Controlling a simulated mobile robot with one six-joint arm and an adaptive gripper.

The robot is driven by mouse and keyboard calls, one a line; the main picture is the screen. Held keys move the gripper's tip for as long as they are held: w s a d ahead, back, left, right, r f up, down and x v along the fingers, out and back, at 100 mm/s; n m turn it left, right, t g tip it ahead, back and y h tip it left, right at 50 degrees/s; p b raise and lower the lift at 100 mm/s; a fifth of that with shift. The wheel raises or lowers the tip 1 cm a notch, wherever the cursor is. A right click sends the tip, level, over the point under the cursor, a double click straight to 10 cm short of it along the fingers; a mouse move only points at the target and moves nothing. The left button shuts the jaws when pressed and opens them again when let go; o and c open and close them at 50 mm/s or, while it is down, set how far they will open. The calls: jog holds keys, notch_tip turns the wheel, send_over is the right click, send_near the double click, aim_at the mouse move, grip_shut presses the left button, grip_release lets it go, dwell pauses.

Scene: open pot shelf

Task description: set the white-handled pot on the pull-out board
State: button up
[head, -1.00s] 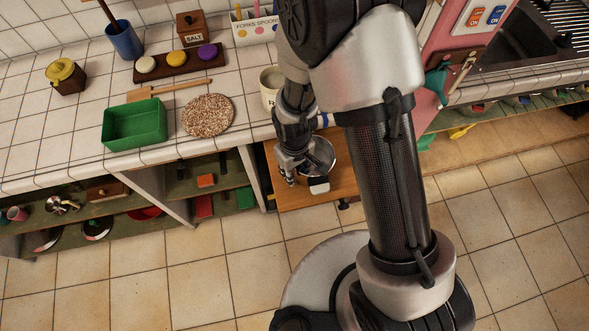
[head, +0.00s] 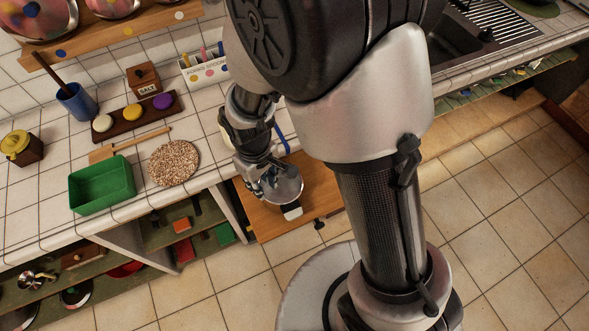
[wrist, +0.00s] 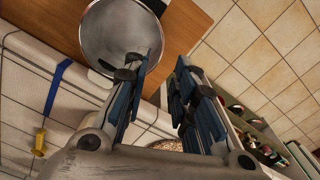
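The white-handled pot (head: 286,190) is a round metal pot standing upright on the wooden pull-out board (head: 325,190) in the head view. Its white handle (head: 292,212) points toward the front edge. My gripper (head: 264,187) is at the pot's left side and hides part of its rim. In the wrist view the pot (wrist: 118,35) shows its open grey inside at the top left. There my gripper (wrist: 170,85) has its two blue-padded fingers apart, with nothing held between them. The left finger overlaps the pot's rim; I cannot tell whether it touches.
The tiled counter (head: 130,200) above the board holds a green tray (head: 102,187), a speckled round mat (head: 174,163) and a salt box (head: 145,79). A blue strap (wrist: 55,90) lies on the counter edge. Open shelves (head: 160,235) are below. Floor in front is clear.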

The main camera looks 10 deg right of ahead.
jog(key=s+d+r+m+t, duration=0.25)
jog(key=d+r, duration=0.35)
jog(key=r, duration=0.4)
jog(key=s+d+r+m+t, duration=0.1)
jog(key=s+d+r+m, duration=0.15)
jog(key=d+r, duration=0.55)
jog(key=s+d+r+m+t, duration=0.1)
jog(key=s+r+m, duration=0.1)
jog(key=s+r, duration=0.4)
jog(key=shift+s+d+r+m, duration=0.2)
jog(key=shift+d+r+m, duration=0.15)
jog(key=shift+d+m, duration=0.05)
jog(key=shift+f, duration=0.1)
notch_tip(320, 180, down, 2)
jog(key=shift+b, duration=1.1)
